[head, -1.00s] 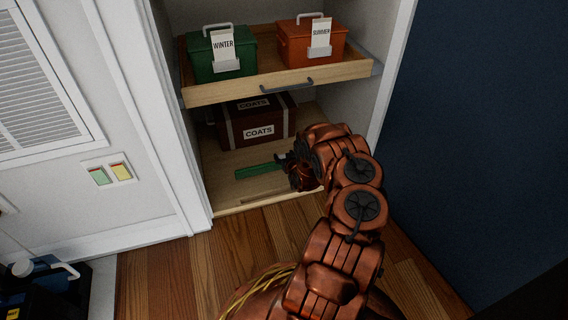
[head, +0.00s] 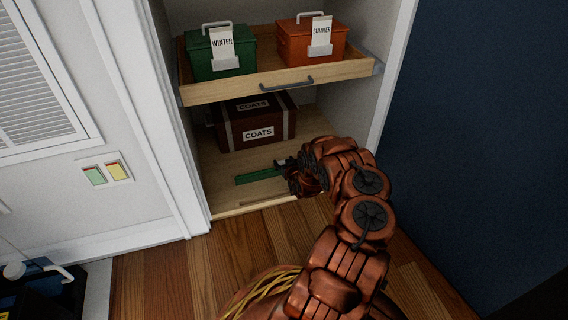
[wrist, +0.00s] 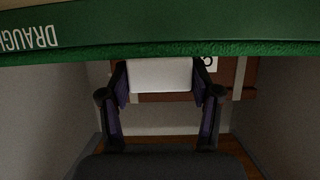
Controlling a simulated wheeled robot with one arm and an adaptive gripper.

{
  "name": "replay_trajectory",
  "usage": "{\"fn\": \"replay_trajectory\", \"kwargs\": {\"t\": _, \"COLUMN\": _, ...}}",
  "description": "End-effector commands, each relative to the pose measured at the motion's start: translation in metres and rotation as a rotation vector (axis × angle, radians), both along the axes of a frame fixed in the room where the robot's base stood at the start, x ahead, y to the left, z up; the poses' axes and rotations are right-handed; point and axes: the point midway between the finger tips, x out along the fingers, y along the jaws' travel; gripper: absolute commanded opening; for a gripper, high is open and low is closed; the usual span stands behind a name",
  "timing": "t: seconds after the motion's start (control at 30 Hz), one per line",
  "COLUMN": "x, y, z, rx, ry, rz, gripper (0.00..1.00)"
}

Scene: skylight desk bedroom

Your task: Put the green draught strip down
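The green draught strip (head: 259,176) lies across the bottom compartment of the cupboard, in front of the coats box. In the wrist view the strip (wrist: 180,30) spans the top, with part of its white lettering showing. My gripper (head: 287,165) is at the strip's right part. In the wrist view my gripper (wrist: 160,82) has its two fingers against the sides of a pale block just below the strip, which seems to be its grip. I cannot tell whether the strip touches the compartment floor. My gripper hides its right end in the head view.
The brown coats box (head: 257,124) stands behind on the cupboard floor (head: 232,200). Above is a pull-out shelf (head: 225,93) with a green winter box (head: 220,62) and an orange summer box (head: 296,43). White frame (head: 178,150) bounds the left. Wooden floor in front is clear.

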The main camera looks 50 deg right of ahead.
Motion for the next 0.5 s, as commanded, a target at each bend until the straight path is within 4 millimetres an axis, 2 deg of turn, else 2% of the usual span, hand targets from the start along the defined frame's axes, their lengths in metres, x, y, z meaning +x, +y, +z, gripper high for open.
{"fn": "replay_trajectory", "kwargs": {"t": 0.03, "x": 0.0000, "y": -0.0002, "z": 0.0005, "rx": 0.000, "ry": 0.000, "rz": 0.000, "gripper": 0.71}}
{"fn": "replay_trajectory", "kwargs": {"t": 0.2, "x": 0.0002, "y": 0.0000, "z": 0.0005, "rx": 0.000, "ry": 0.000, "rz": 0.000, "gripper": 0.86}}
{"fn": "replay_trajectory", "kwargs": {"t": 0.5, "x": 0.0001, "y": -0.0001, "z": 0.0011, "rx": 0.000, "ry": -0.001, "rz": 0.000, "gripper": 0.86}}
